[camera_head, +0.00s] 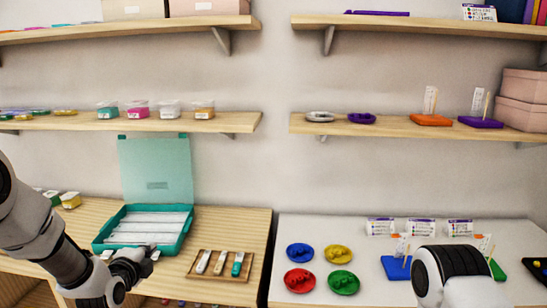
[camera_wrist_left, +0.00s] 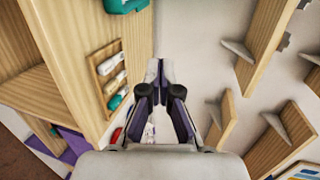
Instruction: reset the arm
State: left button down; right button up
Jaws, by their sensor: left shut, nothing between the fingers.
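My left gripper (camera_head: 140,262) is in front of the open teal case (camera_head: 187,236), near its lower right corner in the head view. It is shut and empty. In the left wrist view, its dark fingers (camera_wrist_left: 161,92) have nothing between them. A link of my right arm stands at the lower right of the head view; the right gripper itself does not show.
A wooden tray (camera_head: 192,272) with several small tools lies right of the case. Blue (camera_head: 300,253), yellow (camera_head: 337,253), red (camera_head: 299,280) and green (camera_head: 343,282) dishes sit on the white table (camera_head: 375,215). Wall shelves (camera_head: 65,124) hang above.

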pick_arm(q)
jog(key=s+d+f+n+g, duration=0.2)
jog(key=s+f+g, duration=0.2)
jog(key=s+f, duration=0.8)
jog(key=s+d+f+n+g, duration=0.1)
jog(key=s+d+f+g, duration=0.25)
jog(key=s+f, duration=0.85)
jog(key=s+f+n+g, duration=0.3)
jog(key=s+f+n, duration=0.1)
jog(key=s+n, duration=0.4)
jog(key=s+f+n+g, duration=0.4)
jog(key=s+n, duration=0.4)
jog(key=s, duration=0.2)
jog(key=shift+s+d, duration=0.15)
jog(key=shift+d, duration=0.05)
